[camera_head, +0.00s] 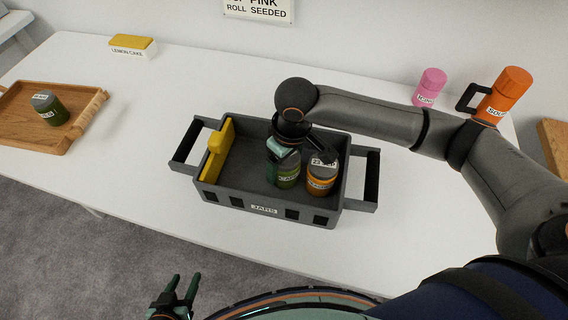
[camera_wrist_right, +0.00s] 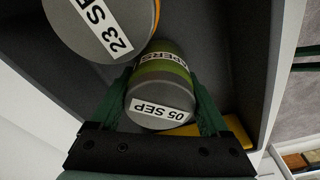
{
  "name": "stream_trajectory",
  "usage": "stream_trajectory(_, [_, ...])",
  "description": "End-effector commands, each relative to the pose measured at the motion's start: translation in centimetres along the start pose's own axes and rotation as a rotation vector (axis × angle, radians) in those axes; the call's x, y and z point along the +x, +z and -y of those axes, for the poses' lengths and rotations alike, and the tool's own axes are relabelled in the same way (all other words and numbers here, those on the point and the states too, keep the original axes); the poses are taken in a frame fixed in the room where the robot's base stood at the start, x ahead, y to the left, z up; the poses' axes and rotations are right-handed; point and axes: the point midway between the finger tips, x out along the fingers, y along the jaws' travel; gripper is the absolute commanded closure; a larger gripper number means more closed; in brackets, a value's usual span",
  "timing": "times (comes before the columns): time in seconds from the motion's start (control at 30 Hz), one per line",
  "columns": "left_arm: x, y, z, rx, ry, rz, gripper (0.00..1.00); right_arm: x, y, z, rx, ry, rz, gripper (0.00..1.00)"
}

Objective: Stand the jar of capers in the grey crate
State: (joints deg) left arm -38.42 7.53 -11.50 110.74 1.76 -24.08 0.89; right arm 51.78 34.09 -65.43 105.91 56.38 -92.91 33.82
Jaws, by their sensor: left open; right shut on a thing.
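The jar of capers (camera_head: 288,180), green with a grey lid, is inside the grey crate (camera_head: 262,209), whose front label reads JARS. It looks upright; whether its base touches the crate floor is hard to tell. My right gripper (camera_head: 284,157) reaches down from above and is shut on this jar. The wrist view shows the jar (camera_wrist_right: 163,92), its lid marked 05 SEP, between the two green fingers. My left gripper (camera_head: 182,290) is open and empty, low in front of the table, away from the crate.
An orange jar (camera_head: 321,180), lid marked 23 SEP, stands close to the capers' right. A yellow item (camera_head: 219,152) stands at the crate's left end. A wooden tray (camera_head: 20,126) holds another green jar (camera_head: 50,108). A pink jar (camera_head: 429,88) and an orange mug (camera_head: 505,95) are back right.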

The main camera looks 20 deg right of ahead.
Motion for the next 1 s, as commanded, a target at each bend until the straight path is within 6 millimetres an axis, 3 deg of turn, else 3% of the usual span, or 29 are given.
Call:
stream_trajectory(0.33, [-0.2, -0.6, -0.1, 0.002, 0.002, -0.008, 0.5, 0.2, 0.0, 0.0, 0.001, 0.001, -0.001, 1.0])
stream_trajectory(0.37, [-0.1, -0.5, 0.0, 0.002, 0.001, -0.007, 0.5, 0.3, 0.0, 0.0, 0.0, 0.001, 0.0, 0.18])
stream_trajectory(0.5, [-0.1, -0.3, 0.1, 0.002, -0.001, -0.005, 0.5, 0.3, 0.0, 0.0, 0.0, 0.001, 0.0, 0.03])
stream_trajectory(0.83, [0.2, 0.3, 0.4, 0.002, -0.007, 0.005, 0.5, 0.0, -0.1, 0.0, 0.0, 0.001, -0.002, 0.0])
stream_trajectory(1.0, [-0.3, -0.3, 0.4, 0.002, -0.008, 0.002, 0.5, -2.6, -0.1, 0.0, 0.0, 0.001, -0.004, 0.0])
